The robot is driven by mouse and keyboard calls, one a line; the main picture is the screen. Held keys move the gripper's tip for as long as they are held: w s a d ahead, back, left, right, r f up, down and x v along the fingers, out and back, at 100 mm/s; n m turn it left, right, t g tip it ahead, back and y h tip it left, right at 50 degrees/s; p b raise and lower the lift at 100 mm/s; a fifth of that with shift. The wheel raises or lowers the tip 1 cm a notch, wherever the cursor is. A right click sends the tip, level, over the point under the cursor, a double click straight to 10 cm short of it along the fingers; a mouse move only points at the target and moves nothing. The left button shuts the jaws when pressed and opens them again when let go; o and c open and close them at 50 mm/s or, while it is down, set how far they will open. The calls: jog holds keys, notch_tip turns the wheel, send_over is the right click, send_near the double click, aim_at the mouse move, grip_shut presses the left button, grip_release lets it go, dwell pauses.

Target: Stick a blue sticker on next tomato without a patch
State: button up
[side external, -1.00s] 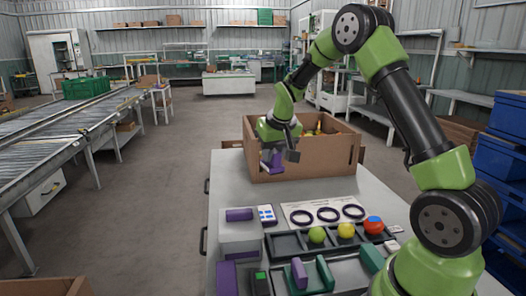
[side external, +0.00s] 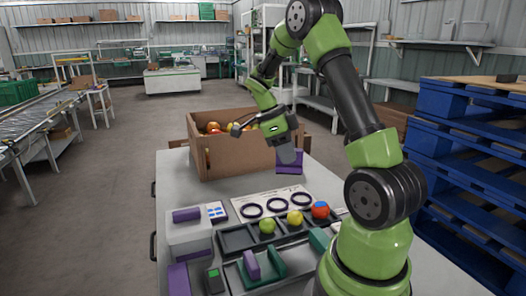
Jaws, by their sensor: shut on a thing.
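My gripper (side external: 289,153) is shut on a purple block-like tool (side external: 289,168), held above the table in front of the cardboard box's right part. Its exact shape and underside are unclear. A dark tray (side external: 236,241) with compartments holds a green tomato (side external: 267,226), a yellow tomato (side external: 295,218) and a red tomato (side external: 320,210) in a row. A white card with blue squares (side external: 217,211) lies left of the tray.
A cardboard box (side external: 240,160) with tomatoes stands at the table's back. A card with three dark rings (side external: 240,203) lies behind the tray. A pale box with a purple handle (side external: 186,215) and a green holder (side external: 278,268) stand nearby. Blue pallets (side external: 465,160) are stacked right.

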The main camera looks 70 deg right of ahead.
aim_at(294, 164)
jog(key=m, duration=0.1)
jog(key=s+m, duration=0.1)
jog(key=s+m+y, duration=0.1)
jog(key=shift+s+d+r, duration=0.1)
jog(key=shift+d+r, duration=0.05)
jog(key=shift+r, duration=0.1)
jog(key=shift+s+f+m, duration=0.15)
jog(key=shift+f+m, duration=0.15)
jog(key=shift+f, duration=5.25)
jog(key=shift+f, duration=0.55)
jog(key=shift+r, duration=0.15)
jog(key=shift+r, duration=3.45)
